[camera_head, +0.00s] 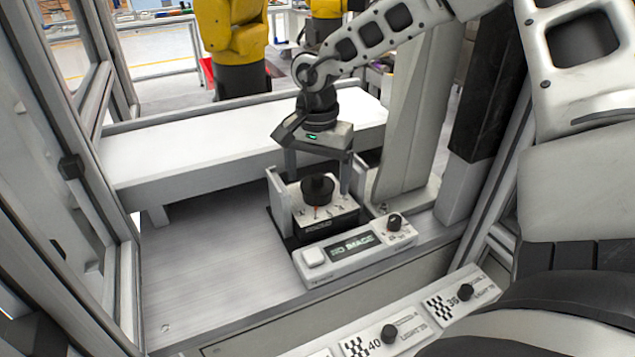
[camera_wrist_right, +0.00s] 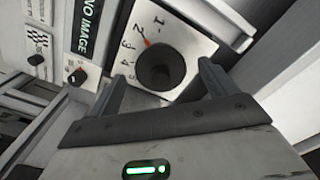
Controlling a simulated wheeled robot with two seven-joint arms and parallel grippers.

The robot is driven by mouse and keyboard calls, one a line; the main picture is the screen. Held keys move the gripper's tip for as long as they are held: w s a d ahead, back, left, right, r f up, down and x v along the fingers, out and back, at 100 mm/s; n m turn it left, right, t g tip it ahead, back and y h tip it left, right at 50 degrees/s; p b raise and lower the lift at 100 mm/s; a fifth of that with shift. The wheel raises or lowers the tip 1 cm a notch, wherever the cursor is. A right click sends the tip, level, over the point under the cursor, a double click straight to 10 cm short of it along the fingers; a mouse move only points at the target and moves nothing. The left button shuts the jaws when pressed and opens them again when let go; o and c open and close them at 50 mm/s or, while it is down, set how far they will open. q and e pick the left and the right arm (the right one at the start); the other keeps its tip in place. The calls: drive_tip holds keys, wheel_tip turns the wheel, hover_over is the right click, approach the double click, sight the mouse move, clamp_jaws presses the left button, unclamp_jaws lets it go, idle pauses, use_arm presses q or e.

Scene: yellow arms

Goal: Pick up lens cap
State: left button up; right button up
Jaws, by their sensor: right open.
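A black round piece (camera_head: 317,188) with a wider base sits on the white numbered plate of a small box (camera_head: 326,222). It also shows in the right wrist view (camera_wrist_right: 160,68), with a red mark beside it. I cannot tell whether it is a lens cap or a dial knob; no other clear lens cap shows. My right gripper (camera_head: 319,183) points down over the box, its fingers apart on either side of the black piece. In the right wrist view the fingers (camera_wrist_right: 162,77) are open with nothing held between them. My left gripper is out of view.
A control panel with a "NO IMAGE" display (camera_head: 352,246) and a small knob (camera_head: 394,221) stands in front of the box. A white raised shelf (camera_head: 240,145) lies behind. The grey tabletop (camera_head: 200,260) is clear on the left. Frame posts (camera_head: 60,150) stand at left.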

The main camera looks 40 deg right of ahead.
drive_tip(key=c, duration=1)
drive_tip(key=shift+r, duration=0.1)
drive_tip(key=shift+c, duration=0.2)
